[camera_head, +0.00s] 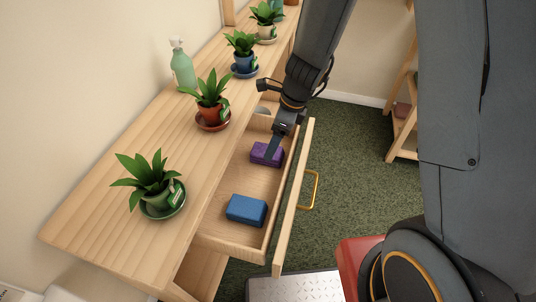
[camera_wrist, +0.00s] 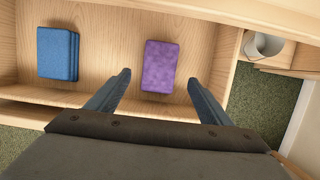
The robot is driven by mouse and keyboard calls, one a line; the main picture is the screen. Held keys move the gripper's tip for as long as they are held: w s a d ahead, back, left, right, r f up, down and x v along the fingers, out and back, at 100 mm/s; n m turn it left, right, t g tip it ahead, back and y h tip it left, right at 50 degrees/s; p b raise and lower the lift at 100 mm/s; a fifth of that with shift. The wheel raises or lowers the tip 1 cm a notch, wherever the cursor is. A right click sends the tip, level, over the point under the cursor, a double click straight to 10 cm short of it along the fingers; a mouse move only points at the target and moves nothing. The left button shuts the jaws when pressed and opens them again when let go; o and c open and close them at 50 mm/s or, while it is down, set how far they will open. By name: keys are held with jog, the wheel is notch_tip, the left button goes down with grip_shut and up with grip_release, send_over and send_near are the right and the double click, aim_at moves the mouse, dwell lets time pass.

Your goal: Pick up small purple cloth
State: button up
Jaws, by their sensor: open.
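The small purple cloth (camera_head: 266,154) is a folded block lying in the open drawer (camera_head: 232,243) under the wooden counter. In the wrist view the purple cloth (camera_wrist: 160,66) lies flat on the drawer floor, ahead of and between my two fingers. My gripper (camera_head: 272,152) reaches down into the drawer from above and covers part of the cloth in the head view. In the wrist view my gripper (camera_wrist: 159,82) is open and empty, with a finger on either side of the line to the cloth. I cannot tell the exact height between fingertips and cloth.
A folded blue cloth (camera_head: 247,210) lies in the drawer's near part. The drawer front has a gold handle (camera_head: 311,190). Several potted plants, one being a red-potted plant (camera_head: 210,101), and a green spray bottle (camera_head: 182,65) stand on the counter (camera_head: 110,222). A white cup-like object (camera_wrist: 264,46) sits beyond the drawer.

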jog(key=b+x, duration=0.1)
jog(key=x, duration=0.4)
jog(key=shift+a+f, duration=0.15)
jog(key=c, duration=1.1)
notch_tip(320, 180, up, 10)
jog(key=p, duration=0.3)
jog(key=o, duration=0.3)
jog(key=shift+c, duration=1.1)
